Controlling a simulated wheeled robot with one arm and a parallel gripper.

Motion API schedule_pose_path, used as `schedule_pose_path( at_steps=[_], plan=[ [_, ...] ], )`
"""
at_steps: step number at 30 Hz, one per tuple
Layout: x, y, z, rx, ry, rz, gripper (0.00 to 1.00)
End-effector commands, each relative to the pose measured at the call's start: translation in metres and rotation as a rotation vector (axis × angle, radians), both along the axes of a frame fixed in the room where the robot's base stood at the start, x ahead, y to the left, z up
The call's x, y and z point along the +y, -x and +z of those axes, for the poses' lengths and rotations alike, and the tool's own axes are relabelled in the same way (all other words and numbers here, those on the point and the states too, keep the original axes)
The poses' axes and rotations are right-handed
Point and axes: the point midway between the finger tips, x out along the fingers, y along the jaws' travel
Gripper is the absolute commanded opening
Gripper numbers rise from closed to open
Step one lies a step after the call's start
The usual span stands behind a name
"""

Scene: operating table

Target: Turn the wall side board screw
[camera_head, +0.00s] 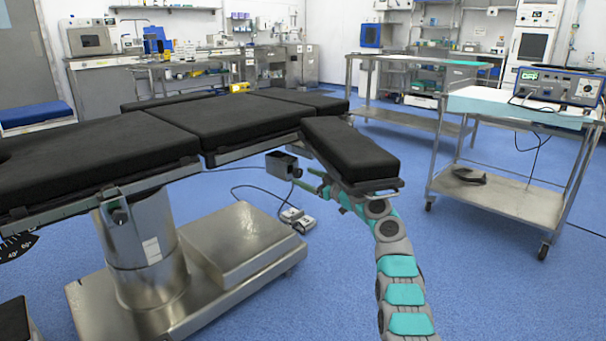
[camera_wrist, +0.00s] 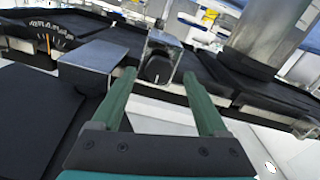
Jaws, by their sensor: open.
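The operating table (camera_head: 230,115) has black pads, and a black side board (camera_head: 350,150) sticks out at its right end. In the wrist view, my gripper (camera_wrist: 160,80) is open and empty. A black screw knob (camera_wrist: 158,68) in a metal clamp shows between and just beyond the fingertips. I cannot tell whether a finger touches it. The knob is not clearly visible in the head view.
A grey metal box (camera_wrist: 92,62) lies close to the left finger in the wrist view. The table's steel base (camera_head: 230,240) and a foot pedal (camera_head: 297,217) with cable are below. A steel cart (camera_head: 500,200) stands right. Blue floor is clear around my arm.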

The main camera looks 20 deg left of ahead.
Motion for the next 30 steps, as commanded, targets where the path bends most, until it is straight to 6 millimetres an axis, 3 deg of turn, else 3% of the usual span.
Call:
schedule_pose_path(
  at_steps=[1,9,25,30],
  plan=[
    [0.003,-0.001,0.007,0.001,0.001,0.002,0.77],
    [0.015,-0.005,0.006,0.001,0.0,0.004,0.77],
    [0.018,-0.008,0.003,-0.001,-0.002,-0.003,0.77],
    [0.018,-0.008,0.002,-0.001,-0.002,-0.003,0.6]
  ],
)
